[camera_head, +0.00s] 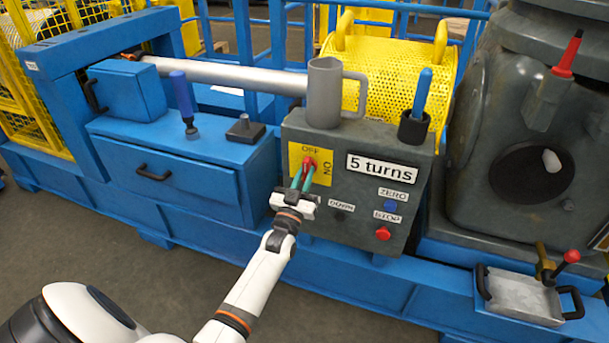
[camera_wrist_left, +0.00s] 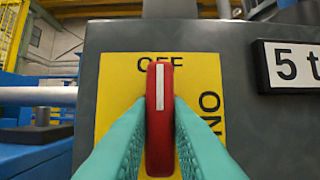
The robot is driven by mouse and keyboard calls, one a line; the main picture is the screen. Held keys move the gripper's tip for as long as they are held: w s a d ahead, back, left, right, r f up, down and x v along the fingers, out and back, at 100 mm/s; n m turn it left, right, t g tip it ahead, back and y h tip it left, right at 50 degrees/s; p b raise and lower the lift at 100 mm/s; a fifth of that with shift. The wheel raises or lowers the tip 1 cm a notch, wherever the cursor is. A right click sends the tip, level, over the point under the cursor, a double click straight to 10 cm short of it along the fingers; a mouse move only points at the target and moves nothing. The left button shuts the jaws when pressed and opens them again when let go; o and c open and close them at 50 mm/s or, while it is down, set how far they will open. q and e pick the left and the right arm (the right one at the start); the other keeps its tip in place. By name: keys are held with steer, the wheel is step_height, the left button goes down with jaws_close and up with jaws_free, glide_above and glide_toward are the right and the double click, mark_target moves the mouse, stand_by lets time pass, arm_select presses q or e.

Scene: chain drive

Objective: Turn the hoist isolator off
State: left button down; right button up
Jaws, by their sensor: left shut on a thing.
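The hoist isolator is a red rotary handle (camera_head: 310,161) on a yellow plate (camera_head: 296,152) marked OFF at the top and ON at the right, on a dark grey panel (camera_head: 358,152). In the left wrist view the red handle (camera_wrist_left: 160,118) stands upright, and its white line points up at OFF. My left gripper (camera_head: 303,178) is shut on the handle. Its teal fingers press on both sides of it in the left wrist view (camera_wrist_left: 160,125). My right gripper is not in view.
The panel also bears a "5 turns" sign (camera_head: 382,167), a blue ZERO button (camera_head: 390,206) and a red STOP button (camera_head: 382,234). A grey mug (camera_head: 323,95) and a dark cup (camera_head: 413,128) with a blue-handled tool stand on top. A metal tray (camera_head: 522,296) sits at the lower right.

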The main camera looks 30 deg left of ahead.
arm_select(q)
steer(key=shift+f, duration=0.1)
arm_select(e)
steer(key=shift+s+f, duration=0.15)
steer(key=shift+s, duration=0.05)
arm_select(q)
steer(key=c, duration=1.4)
jaws_free()
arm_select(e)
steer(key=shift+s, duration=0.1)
arm_select(q)
steer(key=shift+o, duration=0.2)
